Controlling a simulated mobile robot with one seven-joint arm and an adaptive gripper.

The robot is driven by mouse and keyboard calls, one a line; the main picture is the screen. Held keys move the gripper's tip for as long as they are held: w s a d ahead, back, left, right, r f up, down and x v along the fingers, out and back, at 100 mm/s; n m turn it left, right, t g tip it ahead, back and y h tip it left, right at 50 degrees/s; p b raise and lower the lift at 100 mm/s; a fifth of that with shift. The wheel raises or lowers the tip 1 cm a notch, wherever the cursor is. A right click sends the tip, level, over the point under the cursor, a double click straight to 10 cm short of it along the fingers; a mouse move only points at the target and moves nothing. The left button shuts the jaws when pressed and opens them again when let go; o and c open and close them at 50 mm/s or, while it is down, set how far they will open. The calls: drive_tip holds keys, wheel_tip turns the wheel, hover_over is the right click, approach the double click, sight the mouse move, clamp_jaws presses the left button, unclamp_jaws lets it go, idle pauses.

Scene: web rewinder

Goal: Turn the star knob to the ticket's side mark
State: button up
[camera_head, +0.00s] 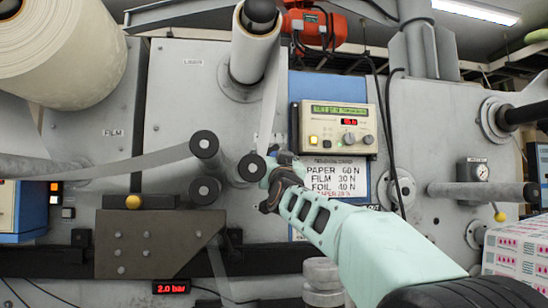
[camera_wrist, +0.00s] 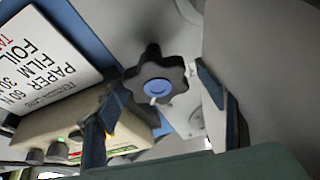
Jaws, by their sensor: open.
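In the wrist view the dark star knob (camera_wrist: 172,72) has a lobed rim and a blue centre cap with a small white pointer toward the picture's bottom. My gripper (camera_wrist: 160,76) is open, one finger on each side of the knob; I cannot tell whether either touches it. In the head view my gripper (camera_head: 274,170) is at the machine face, just right of a black roller end, and the knob cannot be made out behind it. No job ticket or side mark can be identified for certain.
The tension card (camera_head: 333,181) lists paper, film and foil values, below a beige controller (camera_head: 338,130) with lit displays. Rollers (camera_head: 204,144) stick out left of my gripper. A large paper roll (camera_head: 62,50) is at upper left. A pink-labelled stack (camera_head: 518,250) stands at right.

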drive_tip(key=shift+s+d, duration=0.1)
drive_tip(key=shift+d, duration=0.05)
drive_tip(key=a+v, duration=0.1)
drive_tip(key=v, duration=0.6)
drive_tip(key=shift+s+d+f, duration=0.25)
drive_tip(key=shift+s+d, duration=0.05)
drive_tip(key=shift+d, duration=0.15)
idle(0.4)
